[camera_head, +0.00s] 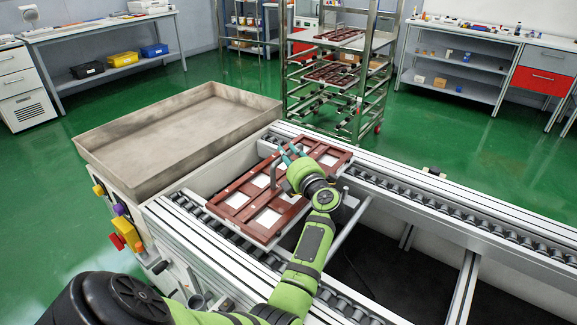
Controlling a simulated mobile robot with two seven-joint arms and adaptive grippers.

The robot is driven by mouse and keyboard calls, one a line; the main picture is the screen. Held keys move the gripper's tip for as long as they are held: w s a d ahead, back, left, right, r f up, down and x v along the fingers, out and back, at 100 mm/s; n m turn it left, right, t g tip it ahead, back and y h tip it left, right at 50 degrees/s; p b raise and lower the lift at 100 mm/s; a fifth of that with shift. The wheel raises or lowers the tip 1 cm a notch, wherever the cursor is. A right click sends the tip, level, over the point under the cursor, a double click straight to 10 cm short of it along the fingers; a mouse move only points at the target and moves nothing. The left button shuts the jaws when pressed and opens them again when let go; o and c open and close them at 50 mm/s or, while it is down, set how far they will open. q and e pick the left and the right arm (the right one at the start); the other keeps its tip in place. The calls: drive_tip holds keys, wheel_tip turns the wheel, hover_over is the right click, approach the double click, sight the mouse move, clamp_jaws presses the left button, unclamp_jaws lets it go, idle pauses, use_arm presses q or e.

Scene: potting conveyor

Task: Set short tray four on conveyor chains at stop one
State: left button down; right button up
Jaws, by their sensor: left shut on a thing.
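A brown short tray (234,200) with a grid of pale square cells lies across the two conveyor chains (455,207), at the near end beside the metal basin. The exact grip point is hidden by the gripper and wrist. I cannot tell whether the tray fully rests on both chains or is slightly above them. I see no tray number or stop label. My right gripper is out of view.
A large shallow metal basin (180,128) adjoins the conveyor at the left. Red, yellow and purple buttons (125,232) sit on its near side. A wheeled rack (385,65) with more brown trays stands behind. The conveyor to the right is clear.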

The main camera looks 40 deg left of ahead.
use_arm(q)
drive_tip(key=shift+f, duration=1.45)
drive_tip(key=shift+f, duration=0.15)
drive_tip(key=c, duration=1.1)
unclamp_jaws()
drive_tip(key=shift+d, duration=0.1)
